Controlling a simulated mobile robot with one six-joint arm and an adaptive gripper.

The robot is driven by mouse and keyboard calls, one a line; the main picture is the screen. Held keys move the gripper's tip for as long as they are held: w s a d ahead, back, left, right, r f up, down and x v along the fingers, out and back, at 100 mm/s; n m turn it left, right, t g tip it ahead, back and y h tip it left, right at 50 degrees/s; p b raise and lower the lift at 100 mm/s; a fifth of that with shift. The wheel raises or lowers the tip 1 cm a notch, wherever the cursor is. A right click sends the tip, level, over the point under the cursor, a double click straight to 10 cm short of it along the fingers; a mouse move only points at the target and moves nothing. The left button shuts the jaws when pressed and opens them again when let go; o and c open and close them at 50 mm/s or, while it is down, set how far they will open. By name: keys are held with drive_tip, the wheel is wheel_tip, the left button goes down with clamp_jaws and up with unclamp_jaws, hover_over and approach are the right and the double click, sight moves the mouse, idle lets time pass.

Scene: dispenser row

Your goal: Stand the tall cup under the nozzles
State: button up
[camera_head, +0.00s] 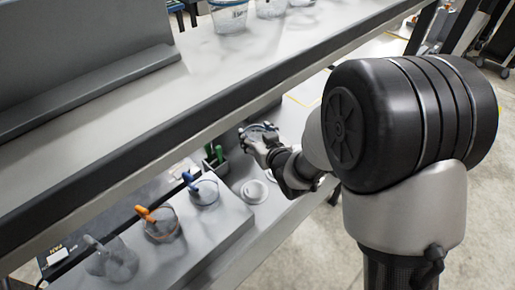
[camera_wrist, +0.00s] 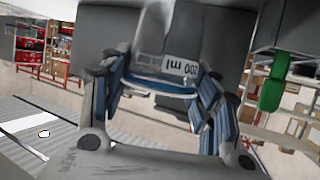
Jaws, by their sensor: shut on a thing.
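My gripper (camera_head: 258,133) is at the lower bench, past the row of dispensers, and is shut on a clear cup (camera_head: 262,127). In the wrist view my gripper (camera_wrist: 155,95) has its blue-padded fingers on either side of the cup (camera_wrist: 170,66), which shows a blue rim and an upside-down "200 ml" label. Much of the cup is hidden by the fingers in the head view. Clear vessels show at the grey, orange and blue ones.
An upper shelf (camera_head: 215,85) crosses above the bench, with clear containers (camera_head: 230,15) at its back. A white round item (camera_head: 254,191) lies on the lower bench near my gripper. A green object (camera_wrist: 272,95) shows at the right of the wrist view.

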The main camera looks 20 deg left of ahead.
drive_tip(key=shift+f+b, duration=0.7)
drive_tip(key=shift+f, duration=1.65)
drive_tip(key=shift+f, duration=0.1)
drive_tip(key=shift+f, duration=0.15)
drive_tip(key=o, duration=0.9)
drive_tip(key=shift+c, duration=0.2)
drive_tip(key=shift+r, duration=0.35)
drive_tip(key=p+v, duration=0.2)
drive_tip(key=v, duration=1)
